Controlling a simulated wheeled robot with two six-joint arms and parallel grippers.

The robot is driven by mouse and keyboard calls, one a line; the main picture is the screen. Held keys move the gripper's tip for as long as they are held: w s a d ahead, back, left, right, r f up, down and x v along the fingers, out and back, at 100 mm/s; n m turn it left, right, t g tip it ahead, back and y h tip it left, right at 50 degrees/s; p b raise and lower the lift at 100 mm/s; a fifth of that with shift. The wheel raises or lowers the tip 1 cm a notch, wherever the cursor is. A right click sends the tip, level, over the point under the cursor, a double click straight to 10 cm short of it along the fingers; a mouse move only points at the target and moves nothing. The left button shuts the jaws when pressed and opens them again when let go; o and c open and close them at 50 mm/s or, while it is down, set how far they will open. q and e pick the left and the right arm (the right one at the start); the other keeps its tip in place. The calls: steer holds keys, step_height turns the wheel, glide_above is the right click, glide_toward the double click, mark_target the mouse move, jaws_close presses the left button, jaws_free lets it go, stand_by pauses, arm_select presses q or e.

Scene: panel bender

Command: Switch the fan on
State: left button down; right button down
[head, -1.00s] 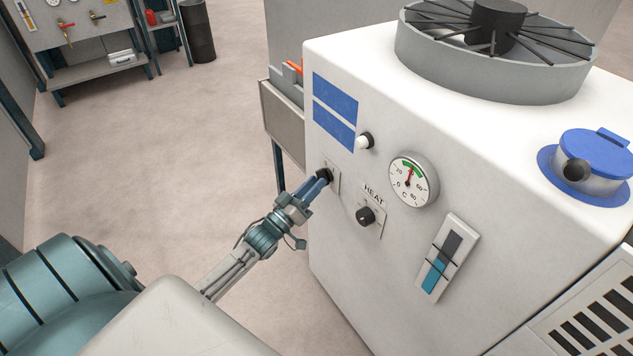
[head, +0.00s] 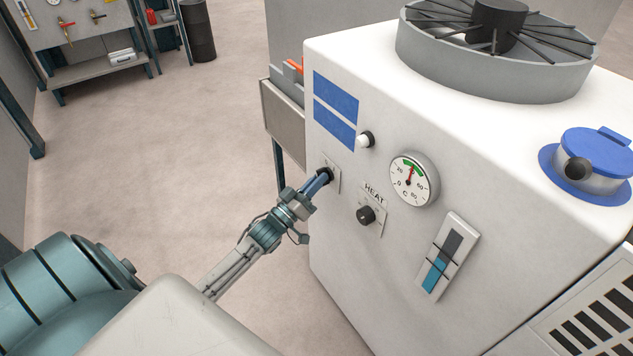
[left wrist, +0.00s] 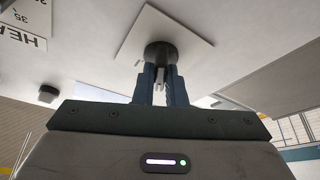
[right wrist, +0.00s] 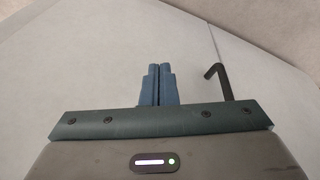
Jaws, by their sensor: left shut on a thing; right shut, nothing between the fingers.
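A black knob (head: 326,172) on a small pale plate sits on the front of the white machine, left of the HEAT knob (head: 366,215). My left gripper (head: 319,181) is shut on this black knob, its fingers on either side. In the left wrist view the knob (left wrist: 160,54) shows between the fingertips (left wrist: 161,77), in front of its square plate (left wrist: 185,32). The plate's label cannot be read. The round fan (head: 495,65) with dark radial bars is on top of the machine. My right gripper (right wrist: 158,85) is shut and empty in its wrist view.
The white machine (head: 335,255) also carries a round gauge (head: 414,180), a white button (head: 364,140), a level strip (head: 440,257) and a blue-capped filler (head: 595,153). A dark bent rod (right wrist: 217,78) shows beside the right fingers. Open floor (head: 170,160) lies left.

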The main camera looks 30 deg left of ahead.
arm_select(q)
steer(key=shift+w+a+m+g+h+b, duration=0.1)
steer(key=shift+m+g+h+b, duration=0.9)
steer(key=shift+m, duration=1.85)
steer(key=shift+s+a+m+g+h+b, duration=0.1)
steer(key=shift+m+g+h+b, duration=0.2)
steer(key=shift+m+h, duration=1.95)
steer(key=shift+w+m+g+h+b, duration=0.1)
steer(key=shift+m+g+h+b, duration=0.55)
steer(key=shift+m, duration=2.75)
arm_select(e)
step_height(320, 180, up, 9)
steer(key=a+t, duration=0.2)
steer(key=shift+s+r, duration=0.15)
steer(key=shift+s, duration=0.2)
steer(key=shift+a+y, duration=0.1)
steer(key=shift+y, duration=0.2)
arm_select(q)
steer(key=c, duration=1.5)
jaws_free()
